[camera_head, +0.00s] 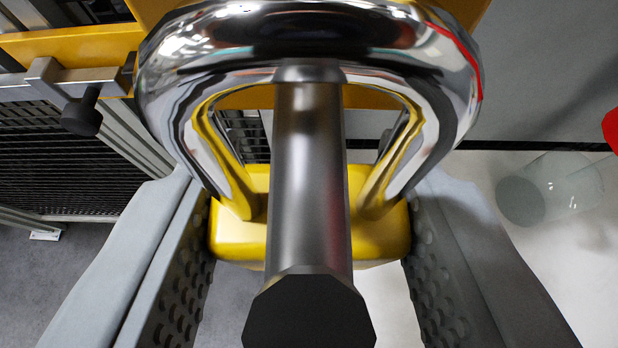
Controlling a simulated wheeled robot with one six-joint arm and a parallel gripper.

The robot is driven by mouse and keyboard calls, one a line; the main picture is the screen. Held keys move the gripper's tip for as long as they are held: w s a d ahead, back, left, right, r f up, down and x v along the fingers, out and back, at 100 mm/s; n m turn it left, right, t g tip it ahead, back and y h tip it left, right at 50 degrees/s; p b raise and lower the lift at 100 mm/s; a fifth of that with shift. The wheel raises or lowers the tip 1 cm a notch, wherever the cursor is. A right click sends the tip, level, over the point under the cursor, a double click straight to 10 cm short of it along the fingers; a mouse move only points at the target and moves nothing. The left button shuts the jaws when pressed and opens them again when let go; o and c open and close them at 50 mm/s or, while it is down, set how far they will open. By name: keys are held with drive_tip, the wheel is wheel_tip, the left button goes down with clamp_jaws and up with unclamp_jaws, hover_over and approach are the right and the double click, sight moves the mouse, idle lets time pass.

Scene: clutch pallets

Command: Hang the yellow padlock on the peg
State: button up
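The yellow padlock (235,238) is upright in the middle of the head camera view, with its chrome shackle (160,95) arching above the body. My gripper (310,240) has one grey, knobbed finger on each side of the yellow body. Both fingers appear to touch it, so the gripper is shut on the padlock. The grey metal peg (308,190) crosses in front of the body, its dark faceted end toward the camera. Its upper end meets the inner edge of the shackle's arch and looks to be within the loop; the depth there is hard to tell.
A yellow beam (70,42) and a metal bracket with a dark knob (82,115) are at the upper left, above dark mesh (80,165). A clear glass cylinder (550,188) and part of a red object (611,128) are at the right.

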idle(0.4)
drive_tip(key=o, duration=1.1)
drive_tip(key=v, duration=1.6)
drive_tip(key=shift+s+f+t, duration=0.85)
drive_tip(key=shift+s+f, duration=0.7)
drive_tip(key=shift+s, duration=2.75)
drive_tip(key=shift+s+f+t, duration=0.9)
drive_tip(key=shift+s+f, duration=0.65)
drive_tip(key=shift+s, duration=2.8)
drive_tip(key=shift+s+f+t, duration=0.85)
drive_tip(key=shift+s+f, duration=0.7)
drive_tip(key=shift+s, duration=2.75)
